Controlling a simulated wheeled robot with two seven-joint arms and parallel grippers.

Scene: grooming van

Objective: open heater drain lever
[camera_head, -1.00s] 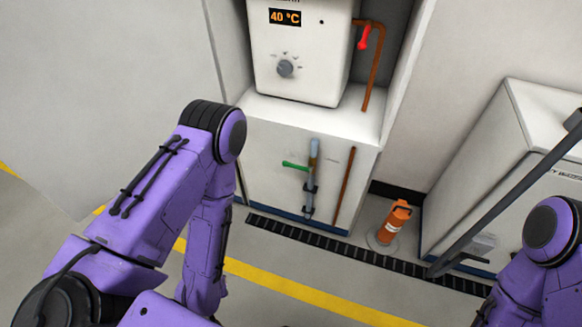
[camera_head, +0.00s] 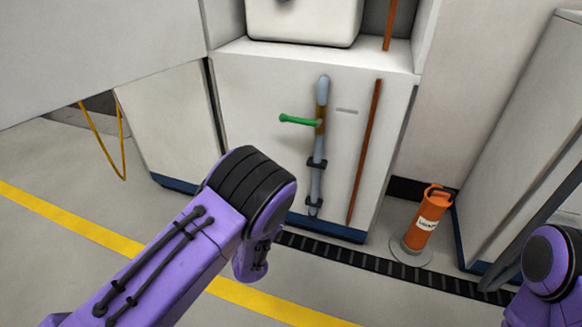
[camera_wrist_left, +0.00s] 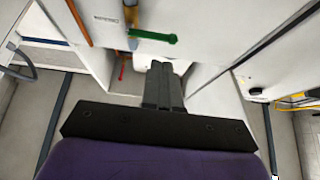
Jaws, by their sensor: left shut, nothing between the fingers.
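The green drain lever (camera_head: 300,120) sticks out level to the left from a grey vertical drain pipe (camera_head: 317,165) with a brass section, on the white cabinet front. In the left wrist view the green lever (camera_wrist_left: 152,36) sits near the top, seen upside down, pointing right. My left gripper (camera_wrist_left: 162,68) is shut and empty there, its fingertips just below the lever in the picture; I see no contact. In the head view my left arm's elbow shows at lower left, and its gripper is hidden. My right gripper is out of view; only part of that arm shows at right.
A copper pipe (camera_head: 364,150) runs down right of the drain pipe. The white heater (camera_head: 303,18) sits above the cabinet. An orange canister (camera_head: 427,217) stands on the floor at right, beside a floor grate (camera_head: 375,264). A yellow hose (camera_head: 103,145) hangs at left.

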